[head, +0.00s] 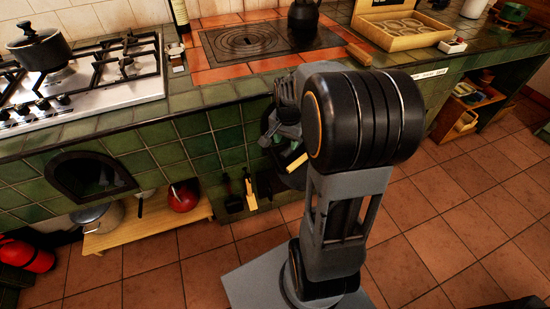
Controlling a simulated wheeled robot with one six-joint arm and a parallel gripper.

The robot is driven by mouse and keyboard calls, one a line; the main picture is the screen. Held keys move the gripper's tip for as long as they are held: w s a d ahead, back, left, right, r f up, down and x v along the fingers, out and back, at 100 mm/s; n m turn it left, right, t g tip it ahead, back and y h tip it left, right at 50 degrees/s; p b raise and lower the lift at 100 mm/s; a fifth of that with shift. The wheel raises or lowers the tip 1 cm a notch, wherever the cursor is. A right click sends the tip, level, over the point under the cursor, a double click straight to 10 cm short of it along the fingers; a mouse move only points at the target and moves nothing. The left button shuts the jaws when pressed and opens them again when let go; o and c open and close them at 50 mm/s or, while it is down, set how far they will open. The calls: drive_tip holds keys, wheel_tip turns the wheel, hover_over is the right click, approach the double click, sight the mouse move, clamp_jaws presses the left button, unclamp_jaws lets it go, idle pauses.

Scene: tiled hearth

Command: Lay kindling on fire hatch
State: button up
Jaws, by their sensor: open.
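My gripper (280,136) hangs beside the green tiled front, partly hidden behind my own arm. It appears open, with its fingers over a dark round container. A pale yellow stick-like piece (297,163), possibly kindling, shows just below the fingers; I cannot tell whether they touch it. A dark iron plate with a round ringed lid (243,42) lies in the red tiles of the worktop. A dark arched opening (92,177) is in the tiled front at left. I cannot tell for certain which of these is the fire hatch.
A black pot (39,47) stands on the gas hob at left. A dark kettle (303,18) stands at the plate's back right edge. A wooden tray (400,30) is farther right. A low wooden shelf (150,222) holds a red pot.

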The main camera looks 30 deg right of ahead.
drive_tip(key=s+a+r+n+t, duration=0.2)
drive_tip(key=s+a+r+n, duration=0.3)
drive_tip(key=s+a+n, duration=0.5)
drive_tip(key=shift+a+n, duration=0.6)
drive_tip(key=shift+a, duration=0.65)
drive_tip(key=shift+r, duration=0.15)
